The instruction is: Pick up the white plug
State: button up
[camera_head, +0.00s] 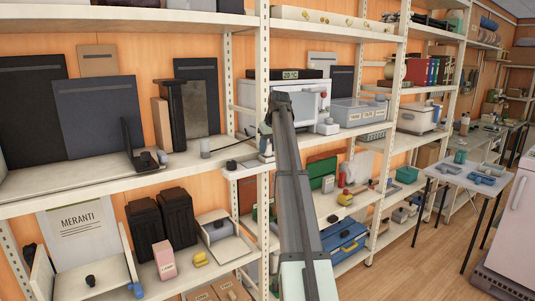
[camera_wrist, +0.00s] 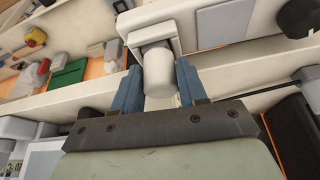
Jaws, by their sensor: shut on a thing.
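The white plug (camera_wrist: 160,78) is a short pale cylinder in the middle of the wrist view. My gripper (camera_wrist: 160,82) has its two blue fingers on either side of the plug and is shut on it. A white block (camera_wrist: 152,24) lies directly beyond the plug; I cannot tell whether the two touch. In the head view, my gripper (camera_head: 265,132) is at the shelf upright, above the shelf's front edge. My arm partly hides that spot, and I cannot make out the plug clearly there.
The shelf upright (camera_head: 263,70) stands close beside my gripper. A white appliance with a display (camera_head: 290,75) is behind my arm. A black cord (camera_wrist: 268,97) runs right of the fingers.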

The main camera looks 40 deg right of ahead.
aim_at(268, 144)
grip_shut()
notch_tip(268, 144, up, 10)
dwell(0.7)
